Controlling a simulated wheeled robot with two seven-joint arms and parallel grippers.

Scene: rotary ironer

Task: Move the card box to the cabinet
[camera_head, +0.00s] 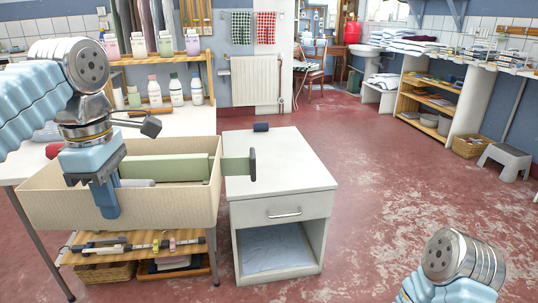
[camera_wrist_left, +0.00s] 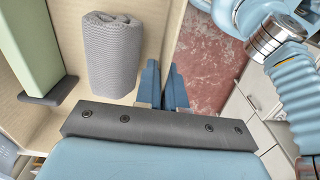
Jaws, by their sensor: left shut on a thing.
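The card box (camera_head: 60,205) is a long, open beige box in the left of the head view, at the front of the table. My left gripper (camera_head: 107,198) is shut on its near wall, with one finger outside. In the left wrist view the fingers (camera_wrist_left: 163,88) straddle the box wall (camera_wrist_left: 170,40). A grey rolled cloth (camera_wrist_left: 115,52) and a green bar (camera_wrist_left: 28,45) with a dark end lie inside. The white cabinet (camera_head: 283,165) stands just right of the box. My right gripper is out of view.
A green piece with a dark end (camera_head: 253,165) shows beyond the box's right wall, over the cabinet top. A small dark object (camera_head: 261,127) sits at the cabinet's back edge. Bottles (camera_head: 176,90) stand behind the box. The red floor right of the cabinet is clear.

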